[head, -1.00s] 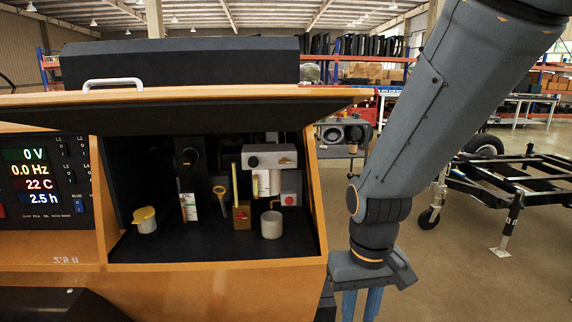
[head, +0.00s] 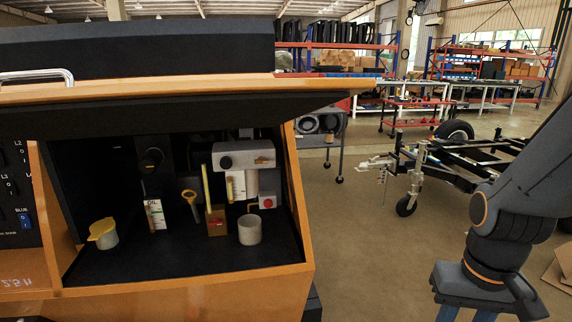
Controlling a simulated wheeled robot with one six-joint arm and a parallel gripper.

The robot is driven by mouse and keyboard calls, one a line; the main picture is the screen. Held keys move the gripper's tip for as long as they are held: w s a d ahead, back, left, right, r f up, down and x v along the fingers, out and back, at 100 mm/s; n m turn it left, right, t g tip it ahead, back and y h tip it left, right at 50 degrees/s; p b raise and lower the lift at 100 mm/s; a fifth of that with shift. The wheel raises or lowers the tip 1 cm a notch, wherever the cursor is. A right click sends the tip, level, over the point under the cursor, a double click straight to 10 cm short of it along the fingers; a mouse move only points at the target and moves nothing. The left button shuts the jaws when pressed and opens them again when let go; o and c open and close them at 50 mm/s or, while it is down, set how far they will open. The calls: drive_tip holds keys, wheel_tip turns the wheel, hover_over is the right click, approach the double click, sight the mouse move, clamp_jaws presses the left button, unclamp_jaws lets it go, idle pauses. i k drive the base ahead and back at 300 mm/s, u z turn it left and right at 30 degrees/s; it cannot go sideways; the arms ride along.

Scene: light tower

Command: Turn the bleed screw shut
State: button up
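The grey filter housing (head: 243,155) sits high at the right inside the open bay. It has a black round knob on its front and a small brass-coloured piece (head: 262,160) on its right. That piece may be the bleed screw; it is too small to tell, as is how far it is turned. A pale cylinder hangs below the housing. My gripper (head: 466,316) is at the lower right, outside the bay and well away from the housing. Its two blue fingers stand apart with a gap between them; their tips are cut off by the frame.
The orange cabinet's flap (head: 190,115) overhangs the bay. A yellow-lidded cup (head: 103,234), a yellow-handled dipstick (head: 190,199), a white oil label, a pale cup (head: 250,229) and a red button (head: 267,202) are inside.

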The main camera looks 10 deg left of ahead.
sight(261, 160)
drive_tip(key=k, duration=0.95)
drive_tip(key=u, duration=0.85)
